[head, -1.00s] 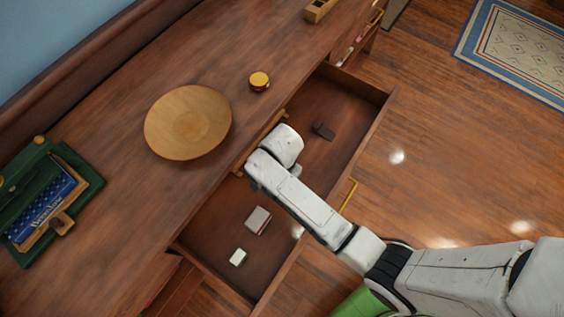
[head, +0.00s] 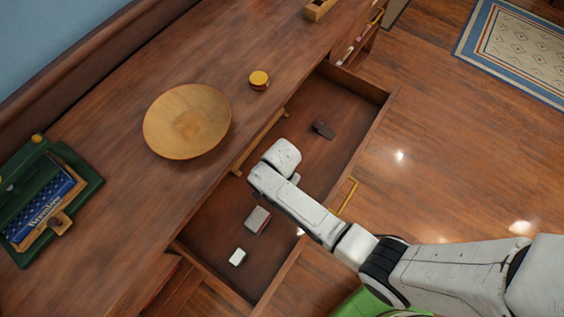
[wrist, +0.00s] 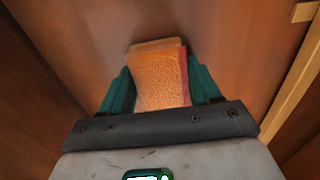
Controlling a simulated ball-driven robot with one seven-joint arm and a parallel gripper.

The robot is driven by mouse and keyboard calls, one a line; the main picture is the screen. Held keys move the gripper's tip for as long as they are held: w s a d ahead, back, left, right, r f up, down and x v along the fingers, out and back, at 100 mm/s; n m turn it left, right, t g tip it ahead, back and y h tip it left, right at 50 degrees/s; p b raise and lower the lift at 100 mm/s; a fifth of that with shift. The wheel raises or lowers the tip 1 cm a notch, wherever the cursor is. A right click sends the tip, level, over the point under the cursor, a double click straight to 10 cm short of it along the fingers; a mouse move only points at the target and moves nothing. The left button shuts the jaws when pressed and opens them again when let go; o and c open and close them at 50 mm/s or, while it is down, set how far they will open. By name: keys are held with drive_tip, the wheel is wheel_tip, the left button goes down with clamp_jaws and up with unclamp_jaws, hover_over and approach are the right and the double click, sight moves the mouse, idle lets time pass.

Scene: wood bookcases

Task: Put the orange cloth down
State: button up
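The orange cloth (wrist: 162,80) shows in the wrist view as a rough-textured orange block with a tan far edge and a reddish right side. It lies between the teal fingers of my gripper (wrist: 162,92), which touch or nearly touch it on both sides, so my gripper looks shut on it. In the head view my arm's white end is over the open drawer (head: 318,170). There the fingers and the cloth are hidden beneath the arm. How far the cloth is above the drawer floor is hard to tell.
The drawer holds a dark object (head: 323,130), a grey box (head: 257,220) and a small white box (head: 238,257). On the top (head: 120,190) stand a wooden bowl (head: 187,121), a yellow-lidded jar (head: 259,80) and a green tray (head: 88,185). Bare drawer floor shows between the boxes and the dark object.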

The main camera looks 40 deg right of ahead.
drive_tip(key=o, duration=0.5)
drive_tip(key=shift+c, duration=0.2)
wheel_tip(320, 180, up, 12)
drive_tip(key=p, duration=0.1)
drive_tip(key=shift+r, duration=0.15)
drive_tip(key=s+d+r+n, duration=0.3)
drive_tip(key=s+d+n, duration=0.1)
drive_tip(key=s+n, duration=0.3)
drive_tip(key=s+d+r+n+t, duration=0.1)
drive_tip(key=s+d+r+n, duration=0.3)
drive_tip(key=s, duration=0.5)
drive_tip(key=n, duration=0.2)
drive_tip(key=shift+s+r+n, duration=0.15)
drive_tip(key=shift+s+n, duration=0.05)
drive_tip(key=shift+n, duration=0.2)
